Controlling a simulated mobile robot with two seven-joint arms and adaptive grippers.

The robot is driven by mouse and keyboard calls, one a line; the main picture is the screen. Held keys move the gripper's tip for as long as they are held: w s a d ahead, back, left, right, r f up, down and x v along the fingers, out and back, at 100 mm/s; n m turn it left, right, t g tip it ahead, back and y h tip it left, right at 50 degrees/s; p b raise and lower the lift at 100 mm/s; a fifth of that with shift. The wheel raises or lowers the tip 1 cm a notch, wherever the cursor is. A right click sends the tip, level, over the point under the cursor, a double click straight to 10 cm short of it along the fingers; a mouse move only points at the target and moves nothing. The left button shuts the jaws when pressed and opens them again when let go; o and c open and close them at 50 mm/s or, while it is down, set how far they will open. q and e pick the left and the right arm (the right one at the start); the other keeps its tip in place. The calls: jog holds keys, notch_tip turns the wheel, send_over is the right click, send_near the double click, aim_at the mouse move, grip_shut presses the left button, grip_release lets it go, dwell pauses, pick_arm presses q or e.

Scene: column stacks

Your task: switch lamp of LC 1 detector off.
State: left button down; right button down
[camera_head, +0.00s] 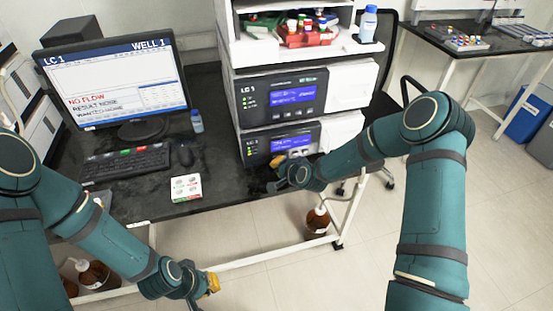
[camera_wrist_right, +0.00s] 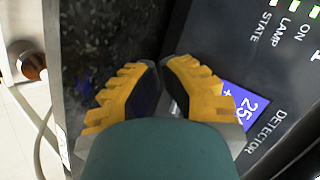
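The LC 1 stack stands right of the monitor. Its lower module (camera_head: 253,158) has a blue display and small green lights at its left. In the right wrist view, its dark panel (camera_wrist_right: 250,60) reads DETECTOR, STATE, LAMP and ON, with lit green indicators (camera_wrist_right: 290,4) at the top edge. My right gripper (camera_head: 277,174) is just in front of the detector's lower front. Its yellow fingers (camera_wrist_right: 160,65) are together at the tips, with nothing between them, and partly cover the panel. Contact cannot be told. My left gripper (camera_head: 212,284) hangs low before the bench; its opening is unclear.
The monitor (camera_head: 112,80) shows NO FLOW. The keyboard (camera_head: 125,165), mouse (camera_head: 185,155) and a small white box (camera_head: 186,188) lie on the dark bench. Another LC 1 module (camera_head: 280,97) sits above the detector. A brown bottle (camera_head: 316,222) stands below the bench.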

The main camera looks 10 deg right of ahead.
jog(key=shift+w, duration=0.15)
dwell(0.5)
jog(key=shift+s, duration=0.85)
jog(key=shift+s+d, duration=0.15)
jog(key=shift+s, duration=2.35)
jog(key=s+a+f+n+g, duration=0.2)
jog(key=s+n+g, duration=0.1)
jog(key=s, duration=0.5)
jog(key=s+a+f+n+g, duration=0.2)
jog(key=s+f+n+g, duration=0.1)
jog(key=s, duration=0.5)
jog(key=s+a+f+n+g, duration=0.2)
jog(key=s+a+n+g, duration=0.1)
jog(key=s, duration=0.5)
jog(key=shift+f, duration=0.2)
